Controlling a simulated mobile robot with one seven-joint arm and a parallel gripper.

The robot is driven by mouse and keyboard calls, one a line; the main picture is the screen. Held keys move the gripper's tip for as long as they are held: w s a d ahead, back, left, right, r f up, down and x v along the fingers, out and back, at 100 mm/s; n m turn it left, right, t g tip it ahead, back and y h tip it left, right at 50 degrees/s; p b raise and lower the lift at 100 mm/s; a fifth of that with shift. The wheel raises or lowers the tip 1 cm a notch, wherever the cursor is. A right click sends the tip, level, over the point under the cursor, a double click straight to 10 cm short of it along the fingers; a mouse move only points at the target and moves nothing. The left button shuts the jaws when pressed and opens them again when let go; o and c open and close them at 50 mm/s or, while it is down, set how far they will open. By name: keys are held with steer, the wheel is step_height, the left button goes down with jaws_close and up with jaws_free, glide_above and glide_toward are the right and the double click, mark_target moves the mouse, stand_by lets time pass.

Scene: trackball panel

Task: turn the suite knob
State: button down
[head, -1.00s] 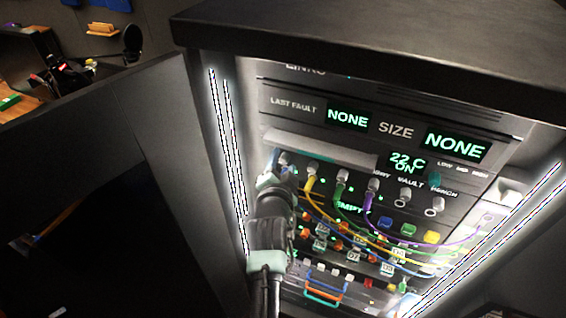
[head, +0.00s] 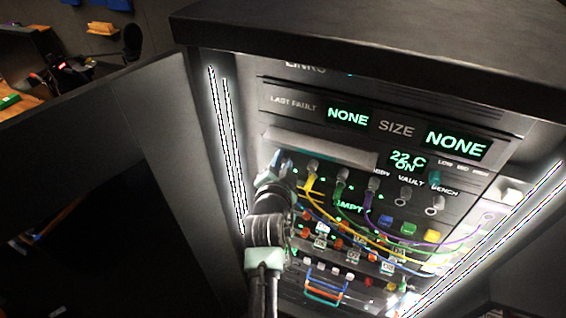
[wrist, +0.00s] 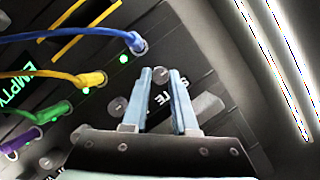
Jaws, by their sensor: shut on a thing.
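The suite knob (wrist: 160,76) is a small grey round knob in the wrist view, beside a partly covered label that starts with S. My gripper (wrist: 163,76) has its two pale blue fingers on either side of it, shut on it at the panel face. In the head view my gripper (head: 282,163) reaches the upper left of the panel, below the grey ledge. The knob cannot be made out there behind my fingers and wrist. The turn angle of the knob cannot be told.
Blue, yellow, green and purple cables (head: 366,210) hang across the panel just right of my gripper. A grey ledge (head: 320,148) juts out above it. A bright light strip (head: 228,150) runs down the left wall. A dark top (head: 380,60) overhangs the panel.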

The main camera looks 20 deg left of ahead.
steer(key=n+h+b, duration=0.2)
steer(key=n, duration=0.1)
steer(key=shift+a, duration=0.25)
steer(key=n+h+b, duration=0.2)
steer(key=n, duration=0.1)
steer(key=shift+a+g+b, duration=0.2)
steer(key=shift+g+b, duration=0.1)
steer(key=shift+b, duration=0.1)
steer(key=n+h+b, duration=0.2)
steer(key=n, duration=0.1)
steer(key=shift+a+f+b, duration=0.1)
steer(key=shift+a+b, duration=0.05)
steer(key=shift+b, duration=0.2)
steer(key=shift+a+n+h+b, duration=0.1)
steer(key=shift+n+h+b, duration=0.85)
steer(key=shift+n, duration=0.55)
steer(key=c, duration=0.7)
jaws_free()
